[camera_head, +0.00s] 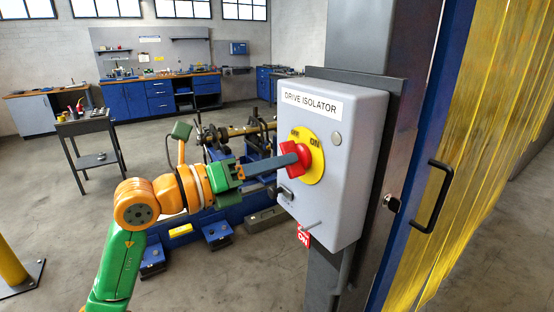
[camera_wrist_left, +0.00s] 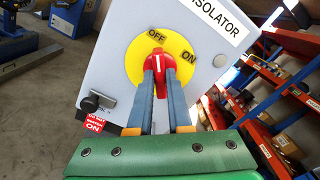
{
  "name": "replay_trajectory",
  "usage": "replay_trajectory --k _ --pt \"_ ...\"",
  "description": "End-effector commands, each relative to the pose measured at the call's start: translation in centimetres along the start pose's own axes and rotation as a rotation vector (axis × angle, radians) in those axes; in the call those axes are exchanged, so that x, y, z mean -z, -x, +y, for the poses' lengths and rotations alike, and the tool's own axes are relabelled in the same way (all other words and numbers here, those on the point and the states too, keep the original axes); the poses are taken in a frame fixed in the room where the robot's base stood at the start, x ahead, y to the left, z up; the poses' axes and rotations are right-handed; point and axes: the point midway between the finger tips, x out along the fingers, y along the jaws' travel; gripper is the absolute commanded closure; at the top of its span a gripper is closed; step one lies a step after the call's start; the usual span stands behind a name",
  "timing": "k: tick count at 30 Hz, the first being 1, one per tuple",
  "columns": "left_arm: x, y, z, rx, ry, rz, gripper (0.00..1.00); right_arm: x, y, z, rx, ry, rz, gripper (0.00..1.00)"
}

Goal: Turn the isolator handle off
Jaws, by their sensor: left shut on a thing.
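The grey drive isolator box (camera_head: 342,192) is fixed to a post, with a yellow dial plate (camera_head: 317,165) marked OFF and ON. The red isolator handle (camera_head: 297,157) sits at the plate's middle. In the left wrist view, the handle (camera_wrist_left: 159,66) has its white-marked top end towards the OFF word, away from ON. My left gripper (camera_wrist_left: 160,82) has its two long grey fingers closed on the handle from either side. In the head view the fingers (camera_head: 272,164) reach across to the handle and hide part of it. My right gripper is not in view.
A red ON tag (camera_head: 304,237) hangs below the box, near a small latch (camera_head: 285,193). Right of the post is a blue frame with a black door handle (camera_head: 433,197) and yellow strip curtain (camera_head: 490,150). The rotor machine (camera_head: 240,150) stands behind my left arm.

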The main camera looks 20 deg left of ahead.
Motion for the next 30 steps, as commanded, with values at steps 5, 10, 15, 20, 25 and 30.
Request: replay_trajectory --k 5,10,15,20,25,30 --pt "-0.1 0.02 -0.06 0.0 0.078 -0.001 1.0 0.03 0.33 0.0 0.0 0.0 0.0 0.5" --pt "-0.09 0.02 -0.05 0.001 0.121 -0.002 1.0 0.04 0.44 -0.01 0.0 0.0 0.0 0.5" --pt "-0.09 0.02 -0.04 0.001 0.14 -0.002 1.0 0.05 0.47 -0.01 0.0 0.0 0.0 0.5" --pt "-0.09 0.02 -0.03 0.001 0.143 -0.003 1.0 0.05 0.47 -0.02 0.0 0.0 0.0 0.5" --pt "-0.09 0.02 -0.03 0.001 0.143 -0.003 1.0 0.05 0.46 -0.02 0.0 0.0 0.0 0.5" --pt "-0.08 0.02 -0.02 0.001 0.142 -0.002 0.53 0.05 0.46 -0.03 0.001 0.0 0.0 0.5"
